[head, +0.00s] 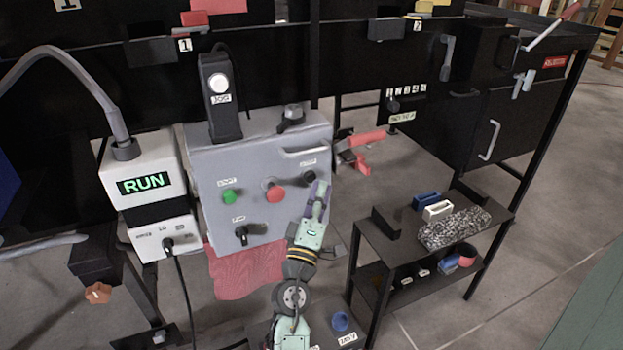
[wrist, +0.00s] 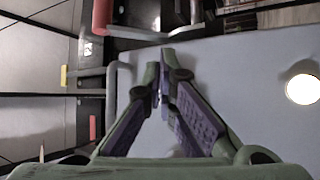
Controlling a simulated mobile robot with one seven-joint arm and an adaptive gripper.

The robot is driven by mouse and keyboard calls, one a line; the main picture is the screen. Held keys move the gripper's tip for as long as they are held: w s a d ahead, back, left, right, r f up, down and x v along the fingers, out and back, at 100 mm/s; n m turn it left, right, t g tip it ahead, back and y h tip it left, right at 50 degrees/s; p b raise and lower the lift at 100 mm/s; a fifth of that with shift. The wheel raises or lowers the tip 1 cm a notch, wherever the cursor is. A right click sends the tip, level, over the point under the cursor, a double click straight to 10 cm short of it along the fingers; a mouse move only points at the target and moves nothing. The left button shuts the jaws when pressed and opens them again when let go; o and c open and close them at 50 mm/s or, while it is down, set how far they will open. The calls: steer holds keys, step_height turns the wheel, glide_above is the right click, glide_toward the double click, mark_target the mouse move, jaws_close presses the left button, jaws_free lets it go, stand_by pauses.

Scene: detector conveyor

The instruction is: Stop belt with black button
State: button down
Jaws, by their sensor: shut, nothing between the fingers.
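The grey control box (head: 205,190) stands in the middle of the head view. Its front carries a green button (head: 229,196), a red mushroom button (head: 275,193), a black knob (head: 241,232) and a small black button (head: 308,177) at the right under a small label. The black button is not distinguishable there.
A handle (head: 304,151) sticks out above the black button. A black pendant (head: 219,95) with a lit white button and a black knob (head: 291,117) sit on top of the box. A low black shelf (head: 400,243) with small items stands to the right.

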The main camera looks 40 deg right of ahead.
steer(key=shift+w+d, duration=0.15)
steer(key=shift+w, duration=0.25)
steer(key=shift+w+d+b, duration=0.1)
steer(key=shift+w+b, duration=0.35)
steer(key=shift+w, duration=0.05)
stand_by(0.8)
steer(key=shift+s, duration=0.1)
steer(key=shift+s+a, duration=0.25)
steer(key=shift+s, duration=0.55)
steer(key=s, duration=0.2)
steer(key=s+a+p, duration=0.1)
steer(key=s, duration=0.2)
steer(key=shift+a, duration=0.1)
stand_by(1.0)
